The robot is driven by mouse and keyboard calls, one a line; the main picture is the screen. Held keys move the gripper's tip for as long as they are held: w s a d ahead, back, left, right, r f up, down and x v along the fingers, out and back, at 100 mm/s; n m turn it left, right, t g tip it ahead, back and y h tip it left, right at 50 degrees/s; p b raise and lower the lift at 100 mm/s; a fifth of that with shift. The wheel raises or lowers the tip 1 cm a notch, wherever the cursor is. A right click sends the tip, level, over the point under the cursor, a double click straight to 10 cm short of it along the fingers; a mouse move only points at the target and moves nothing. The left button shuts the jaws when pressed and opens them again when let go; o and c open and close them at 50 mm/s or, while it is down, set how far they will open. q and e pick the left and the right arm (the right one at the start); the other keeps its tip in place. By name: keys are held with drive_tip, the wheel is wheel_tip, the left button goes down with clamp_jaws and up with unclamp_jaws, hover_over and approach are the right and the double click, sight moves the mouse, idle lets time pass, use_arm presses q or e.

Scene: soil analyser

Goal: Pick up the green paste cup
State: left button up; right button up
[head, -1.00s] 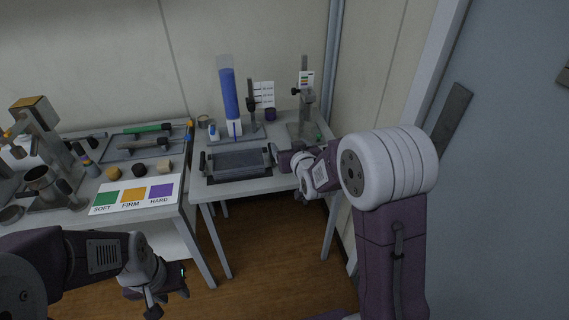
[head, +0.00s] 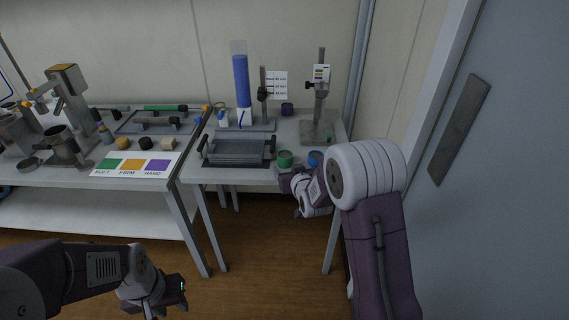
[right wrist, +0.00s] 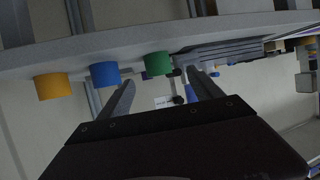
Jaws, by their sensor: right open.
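The green paste cup (head: 285,159) stands at the front edge of the right-hand table in the head view, just right of the grey tray. In the right wrist view the green cup (right wrist: 157,64) shows beyond the fingertips, roughly between them. My right gripper (right wrist: 160,80) is open and empty, its two fingers apart. In the head view it is low in front of the table edge, near the cup, its fingertips hard to make out. My left gripper (head: 165,300) is low at the left over the floor; its fingers are too unclear to judge.
A blue cup (head: 315,157) stands right of the green one. A yellow cup (right wrist: 52,87) shows further along in the wrist view. The grey tray (head: 238,150) lies left of the green cup. A stand (head: 318,110) is behind. Open floor lies in front.

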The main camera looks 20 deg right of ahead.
sight(287, 161)
drive_tip(key=x, duration=0.3)
drive_tip(key=b+x, duration=0.1)
drive_tip(key=x, duration=0.5)
drive_tip(key=shift+d, duration=0.3)
drive_tip(key=shift+r, duration=0.2)
drive_tip(key=shift+c, duration=0.9)
clamp_jaws()
drive_tip(key=shift+r, duration=0.45)
wheel_tip(287, 161, up, 3)
drive_tip(key=shift+r+p, duration=0.1)
drive_tip(key=shift+p, duration=0.4)
drive_tip(key=s+a+r+p, duration=0.1)
drive_tip(key=s+a+r, duration=0.2)
drive_tip(key=s+r, duration=0.4)
drive_tip(key=s, duration=0.4)
